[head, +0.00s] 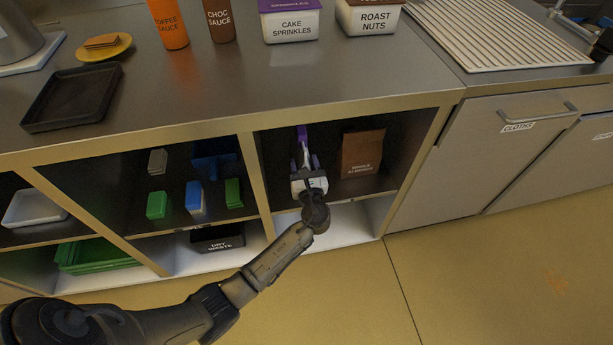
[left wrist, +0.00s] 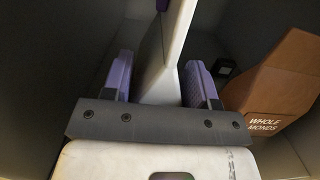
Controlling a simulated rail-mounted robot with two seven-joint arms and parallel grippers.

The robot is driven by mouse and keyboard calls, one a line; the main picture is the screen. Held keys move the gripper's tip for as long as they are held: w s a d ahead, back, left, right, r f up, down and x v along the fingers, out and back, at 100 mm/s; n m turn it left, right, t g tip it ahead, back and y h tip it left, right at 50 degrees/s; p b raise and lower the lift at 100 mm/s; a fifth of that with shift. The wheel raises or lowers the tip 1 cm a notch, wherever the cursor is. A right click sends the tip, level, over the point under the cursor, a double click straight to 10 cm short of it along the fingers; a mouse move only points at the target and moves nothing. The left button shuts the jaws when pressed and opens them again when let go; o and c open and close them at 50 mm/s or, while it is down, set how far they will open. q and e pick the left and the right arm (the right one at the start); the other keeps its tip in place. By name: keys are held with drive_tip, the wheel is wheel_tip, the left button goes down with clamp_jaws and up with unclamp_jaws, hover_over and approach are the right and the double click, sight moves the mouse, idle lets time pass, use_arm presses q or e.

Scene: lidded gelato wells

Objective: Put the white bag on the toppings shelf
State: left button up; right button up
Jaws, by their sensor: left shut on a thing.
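My left gripper (head: 304,163) reaches into the right-hand shelf compartment under the counter. It is shut on the white bag (head: 302,148), which shows as a narrow pale shape with purple near its top. In the left wrist view, the gripper's purple fingers (left wrist: 160,78) stand on either side of the white bag (left wrist: 167,48), seen nearly edge-on. The bag is inside the toppings shelf (head: 272,158), left of a brown whole almonds bag (head: 362,153) and apart from it. The bag's base is hidden, so I cannot tell whether it touches the shelf. My right gripper is out of view.
A divider (head: 256,175) stands left of this compartment; beyond it are green and blue packs (head: 194,197). The counter edge (head: 300,118) runs above. In the left wrist view, a small dark object (left wrist: 224,68) lies behind the almonds bag (left wrist: 280,88).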

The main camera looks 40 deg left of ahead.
use_arm(q)
drive_tip(key=shift+w+a+f+b, duration=0.25)
drive_tip(key=shift+w+a, duration=0.55)
drive_tip(key=shift+a, duration=0.2)
drive_tip(key=shift+w+a+f+b, duration=0.15)
drive_tip(key=shift+w+a+b, duration=0.05)
drive_tip(key=shift+w+a, duration=0.7)
drive_tip(key=shift+a, duration=0.1)
drive_tip(key=shift+f, duration=0.35)
drive_tip(key=o, duration=0.9)
drive_tip(key=shift+o, duration=0.3)
drive_tip(key=o, duration=0.5)
drive_tip(key=shift+s, duration=0.15)
